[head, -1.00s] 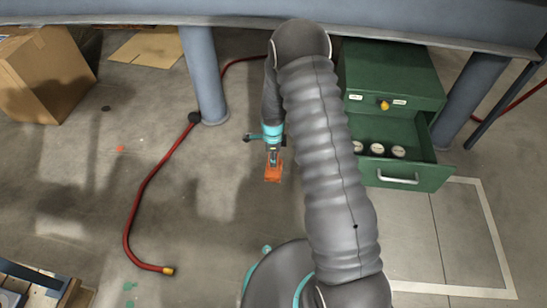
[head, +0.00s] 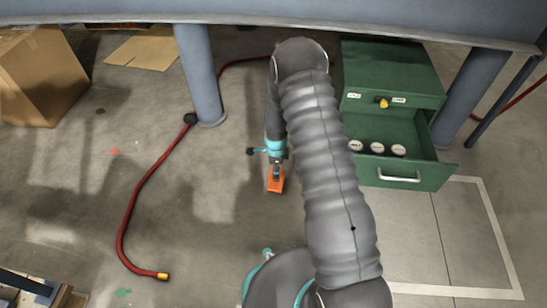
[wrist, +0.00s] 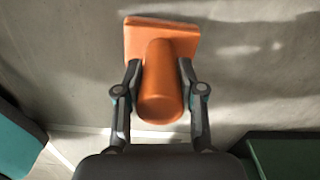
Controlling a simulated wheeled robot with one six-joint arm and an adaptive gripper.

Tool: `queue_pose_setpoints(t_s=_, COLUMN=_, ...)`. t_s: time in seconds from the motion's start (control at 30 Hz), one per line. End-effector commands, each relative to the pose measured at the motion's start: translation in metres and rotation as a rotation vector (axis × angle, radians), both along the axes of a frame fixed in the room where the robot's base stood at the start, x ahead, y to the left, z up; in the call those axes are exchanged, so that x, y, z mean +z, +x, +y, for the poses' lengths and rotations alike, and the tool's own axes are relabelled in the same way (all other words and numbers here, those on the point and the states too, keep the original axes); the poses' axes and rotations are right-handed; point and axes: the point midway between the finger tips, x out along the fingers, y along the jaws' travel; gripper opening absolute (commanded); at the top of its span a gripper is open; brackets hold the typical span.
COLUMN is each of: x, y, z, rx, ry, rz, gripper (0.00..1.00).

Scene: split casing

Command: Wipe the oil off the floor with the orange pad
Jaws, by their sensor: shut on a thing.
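The orange pad (head: 276,184) has a flat block and a round handle. My gripper (head: 276,169) is shut on the handle, left of the green drawer unit. In the wrist view the handle (wrist: 162,85) lies between the two fingers of my gripper (wrist: 160,76), with the flat block (wrist: 140,38) beyond it. I cannot tell whether the pad touches the floor. The grey floor (head: 180,240) has several darker patches; I cannot tell which are oil and which are shadow.
A green drawer unit (head: 390,75) stands right of my arm, its lower drawer (head: 400,176) open with white round things inside. A red hose (head: 125,220) lies on the left floor. A blue-grey leg (head: 200,75) and a cardboard box (head: 35,75) stand behind. The middle-left floor is mostly clear.

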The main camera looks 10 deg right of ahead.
Motion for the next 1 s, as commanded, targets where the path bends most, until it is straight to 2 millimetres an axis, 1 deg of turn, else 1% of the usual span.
queue_pose_setpoints(t_s=0.27, x=-0.003, y=-0.003, z=-0.015, rx=0.014, ry=0.0, rz=0.001, gripper=0.06)
queue_pose_setpoints(t_s=0.3, x=0.002, y=-0.003, z=-0.014, rx=0.017, ry=0.0, rz=0.001, gripper=0.06)
queue_pose_setpoints(t_s=0.37, x=-0.004, y=-0.002, z=-0.009, rx=0.016, ry=0.0, rz=0.0, gripper=0.06)
queue_pose_setpoints(t_s=0.43, x=-0.002, y=-0.001, z=-0.006, rx=0.01, ry=0.0, rz=0.0, gripper=0.06)
queue_pose_setpoints(t_s=0.53, x=-0.004, y=-0.001, z=-0.004, rx=-0.002, ry=0.0, rz=0.001, gripper=0.06)
queue_pose_setpoints(t_s=0.57, x=-0.001, y=0.0, z=-0.003, rx=-0.004, ry=0.0, rz=0.0, gripper=0.06)
queue_pose_setpoints(t_s=0.7, x=-0.004, y=0.001, z=0.006, rx=-0.01, ry=0.0, rz=0.001, gripper=0.06)
queue_pose_setpoints(t_s=0.8, x=0.005, y=0.002, z=0.008, rx=-0.012, ry=0.0, rz=0.0, gripper=0.06)
queue_pose_setpoints(t_s=0.87, x=0.022, y=0.003, z=0.008, rx=-0.011, ry=0.0, rz=-0.005, gripper=0.06)
queue_pose_setpoints(t_s=1.0, x=0.032, y=0.001, z=0.011, rx=-0.007, ry=0.0, rz=-0.001, gripper=0.06)
